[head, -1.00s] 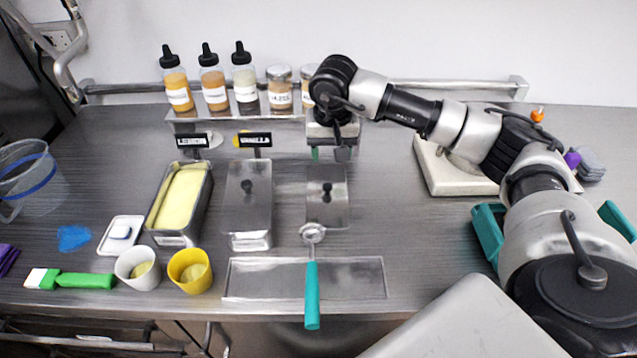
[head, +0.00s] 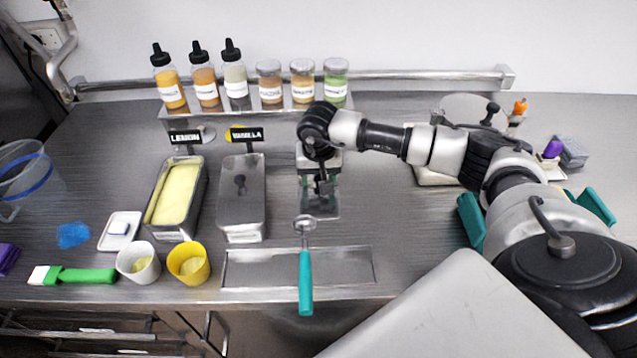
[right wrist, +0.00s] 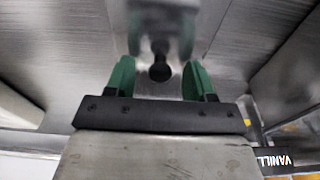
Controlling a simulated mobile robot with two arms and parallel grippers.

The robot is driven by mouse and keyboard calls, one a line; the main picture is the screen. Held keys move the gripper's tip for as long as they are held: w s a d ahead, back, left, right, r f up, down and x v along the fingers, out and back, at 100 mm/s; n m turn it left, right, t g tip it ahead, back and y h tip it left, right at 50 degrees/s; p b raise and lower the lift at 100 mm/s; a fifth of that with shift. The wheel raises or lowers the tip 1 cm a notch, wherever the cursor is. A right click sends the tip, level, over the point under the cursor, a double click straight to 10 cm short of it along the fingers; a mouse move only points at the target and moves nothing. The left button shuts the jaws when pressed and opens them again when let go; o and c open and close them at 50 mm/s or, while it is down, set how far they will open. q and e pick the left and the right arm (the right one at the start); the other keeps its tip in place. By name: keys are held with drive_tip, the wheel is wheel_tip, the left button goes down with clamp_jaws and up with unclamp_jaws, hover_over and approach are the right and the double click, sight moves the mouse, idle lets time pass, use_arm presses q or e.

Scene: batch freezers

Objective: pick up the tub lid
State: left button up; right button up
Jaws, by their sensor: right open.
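The loose steel tub lid (head: 326,211) lies flat on the counter, right of the vanilla tub. My right gripper (head: 322,187) is above the lid with its fingers pointing down and hides much of it in the head view. In the right wrist view the lid's black knob (right wrist: 160,72) shows between the two green fingers (right wrist: 158,80), which stand open with a gap on each side. The vanilla tub (head: 242,200) has a similar knobbed lid on it. My left gripper is not in view.
A scoop with a teal handle (head: 306,282) lies over the shallow steel tray (head: 345,265), close to the lid's front edge. The open lemon tub (head: 158,222) and two cups stand left. Bottles and jars line the back shelf. The counter right of the lid is clear.

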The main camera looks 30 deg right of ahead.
drive_tip(key=shift+r, duration=0.1)
clamp_jaws()
